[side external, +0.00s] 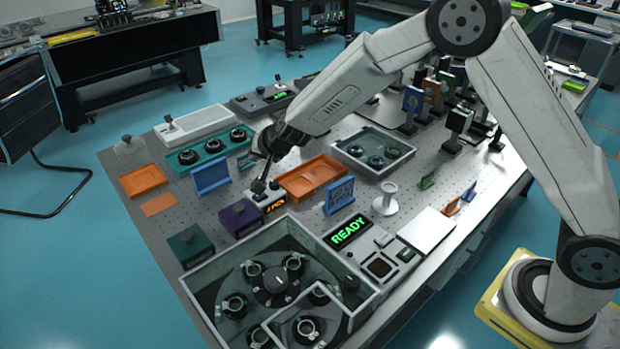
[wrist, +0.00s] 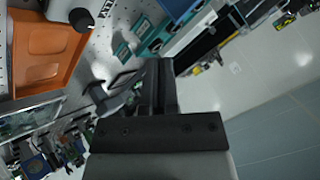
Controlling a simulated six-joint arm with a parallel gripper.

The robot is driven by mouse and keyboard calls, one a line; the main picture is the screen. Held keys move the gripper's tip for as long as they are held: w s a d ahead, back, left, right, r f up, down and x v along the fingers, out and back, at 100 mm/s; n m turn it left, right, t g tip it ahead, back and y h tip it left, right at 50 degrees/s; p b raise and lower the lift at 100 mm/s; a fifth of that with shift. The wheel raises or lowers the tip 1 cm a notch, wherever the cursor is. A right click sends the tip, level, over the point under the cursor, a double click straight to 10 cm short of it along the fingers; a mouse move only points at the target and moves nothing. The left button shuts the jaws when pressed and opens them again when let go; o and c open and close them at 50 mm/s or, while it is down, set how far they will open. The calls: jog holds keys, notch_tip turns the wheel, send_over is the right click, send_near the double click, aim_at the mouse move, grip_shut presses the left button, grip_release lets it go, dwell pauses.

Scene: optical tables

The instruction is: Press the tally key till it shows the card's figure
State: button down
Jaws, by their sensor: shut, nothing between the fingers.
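The tally counter (side external: 274,206) is a small pale box with a glowing orange readout, too small to read surely. My gripper (side external: 259,186) is shut and empty, pointing down at the counter's top; I cannot tell whether its tips touch the key, which they hide. In the wrist view my gripper (wrist: 158,85) shows as dark closed fingers. A blue upright card (side external: 339,195) with dark printing stands to the right of the counter; its figure is not legible to me.
An orange tray (side external: 311,192) lies behind the counter, and a purple box (side external: 240,230) stands close at its left. A blue stand (side external: 211,176) is behind left. A clear-walled bin with round parts (side external: 217,256) and a green READY display (side external: 348,232) are in front.

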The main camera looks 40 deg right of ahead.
jog(key=shift+f, duration=0.3)
dwell(0.4)
jog(key=shift+f, duration=4.05)
